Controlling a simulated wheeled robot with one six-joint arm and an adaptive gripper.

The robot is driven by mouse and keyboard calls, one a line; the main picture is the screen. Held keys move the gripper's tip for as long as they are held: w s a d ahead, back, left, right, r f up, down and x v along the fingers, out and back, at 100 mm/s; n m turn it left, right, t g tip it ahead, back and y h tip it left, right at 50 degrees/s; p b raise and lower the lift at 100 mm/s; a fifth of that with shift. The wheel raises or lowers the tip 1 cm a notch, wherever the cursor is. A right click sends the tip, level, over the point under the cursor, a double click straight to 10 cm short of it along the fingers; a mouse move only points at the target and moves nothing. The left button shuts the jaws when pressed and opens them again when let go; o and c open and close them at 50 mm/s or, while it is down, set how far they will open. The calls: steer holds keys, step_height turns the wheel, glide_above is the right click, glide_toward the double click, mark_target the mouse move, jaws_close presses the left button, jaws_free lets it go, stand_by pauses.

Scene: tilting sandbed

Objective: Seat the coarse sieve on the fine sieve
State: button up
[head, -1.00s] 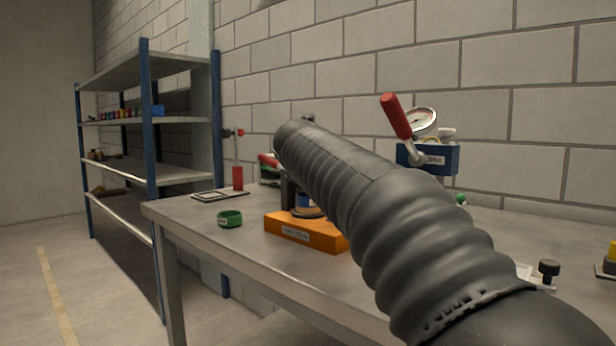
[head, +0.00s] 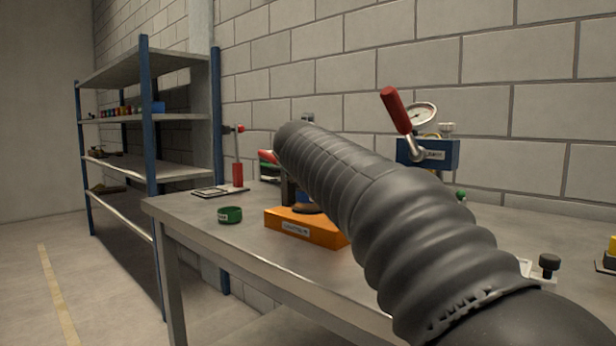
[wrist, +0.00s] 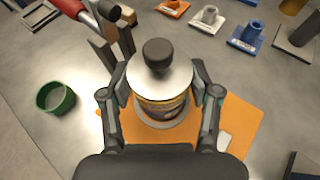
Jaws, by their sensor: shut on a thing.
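In the wrist view my gripper (wrist: 159,82) has its two fingers on either side of a round stack. The stack has a pale disc (wrist: 158,84) with a black knob (wrist: 158,55) on top. Below the disc is a dark and gold-brown cylindrical part (wrist: 162,106), above a grey ring (wrist: 163,123) on an orange base (wrist: 232,120). The disc hides most of what is between the fingers, so I cannot tell the coarse sieve from the fine one. In the head view my arm hides the gripper; the labelled orange base (head: 295,227) shows beside it.
A green ring (head: 229,215) stands left of the base on the metal table (head: 190,216). A red-handled clamp (wrist: 75,12) stands close at the upper left in the wrist view. Several labelled fixtures, including a blue one (wrist: 246,36), stand at the upper right. Shelves (head: 180,176) stand left.

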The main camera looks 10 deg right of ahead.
steer(key=shift+f, duration=0.4)
stand_by(0.8)
steer(key=o, duration=1.5)
steer(key=shift+o, duration=0.2)
steer(key=v, duration=1.2)
steer(key=shift+s+a+f, duration=0.1)
steer(key=shift+f, duration=0.05)
